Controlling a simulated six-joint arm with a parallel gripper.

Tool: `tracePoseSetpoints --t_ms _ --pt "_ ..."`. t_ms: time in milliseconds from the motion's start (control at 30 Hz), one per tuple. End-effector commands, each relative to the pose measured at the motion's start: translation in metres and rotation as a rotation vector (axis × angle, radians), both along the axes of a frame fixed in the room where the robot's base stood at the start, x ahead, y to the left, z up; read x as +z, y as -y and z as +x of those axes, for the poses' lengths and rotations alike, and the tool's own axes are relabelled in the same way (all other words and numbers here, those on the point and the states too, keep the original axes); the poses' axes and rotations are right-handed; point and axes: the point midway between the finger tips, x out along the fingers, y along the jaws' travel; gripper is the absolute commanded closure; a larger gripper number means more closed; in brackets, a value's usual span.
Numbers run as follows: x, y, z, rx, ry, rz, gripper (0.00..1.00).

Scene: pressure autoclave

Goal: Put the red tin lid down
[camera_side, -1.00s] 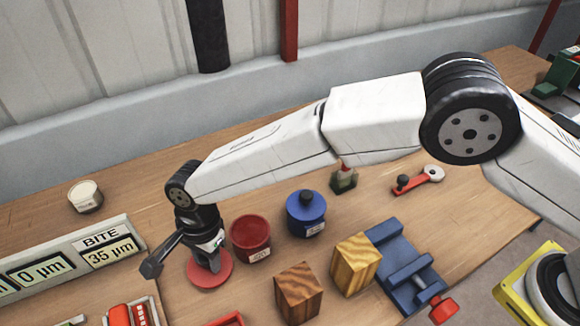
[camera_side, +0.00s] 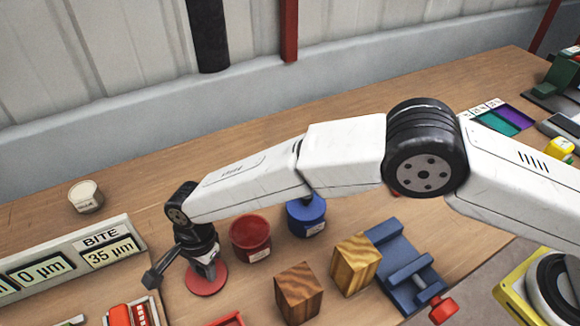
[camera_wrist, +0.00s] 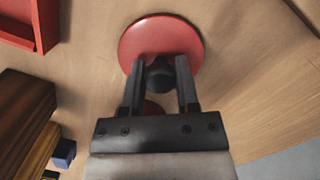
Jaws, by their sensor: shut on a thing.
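The red tin lid (camera_side: 206,284) is a flat round disc with a dark knob (camera_wrist: 159,75). It is at the front left in the side view, level and low, at or just above the table; I cannot tell whether it touches. My gripper (camera_side: 207,266) points down over it, shut on the knob. In the wrist view the two fingers of my gripper (camera_wrist: 160,72) stand on either side of the knob, and the lid (camera_wrist: 150,35) shows beyond them. The red tin (camera_side: 250,238) stands open behind and to the right of the lid.
A blue tin (camera_side: 306,218) stands right of the red tin, partly behind my arm. Wooden blocks (camera_side: 298,292) (camera_side: 355,262) and a blue vise (camera_side: 405,265) are to the right. A display panel (camera_side: 70,262) is left, a red tray (camera_side: 228,320) in front. A cream tin (camera_side: 85,196) stands behind the panel.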

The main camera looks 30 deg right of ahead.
Motion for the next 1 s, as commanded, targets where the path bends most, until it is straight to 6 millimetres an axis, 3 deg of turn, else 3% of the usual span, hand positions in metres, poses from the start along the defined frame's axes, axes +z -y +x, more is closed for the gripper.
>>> tracePoseSetpoints --t_ms 433,467,500,567,1000 --pt "-0.0044 -0.0002 0.0001 0.000 0.001 0.001 1.00" --pt "-0.0043 -0.0003 0.0002 0.000 0.001 0.001 0.55" --pt "-0.0042 -0.0003 0.0001 0.000 0.001 0.001 0.42" --pt "-0.0041 -0.0003 0.0001 0.000 0.001 0.001 0.26" --pt "-0.0005 -0.0003 0.0002 0.000 0.001 0.002 0.26"
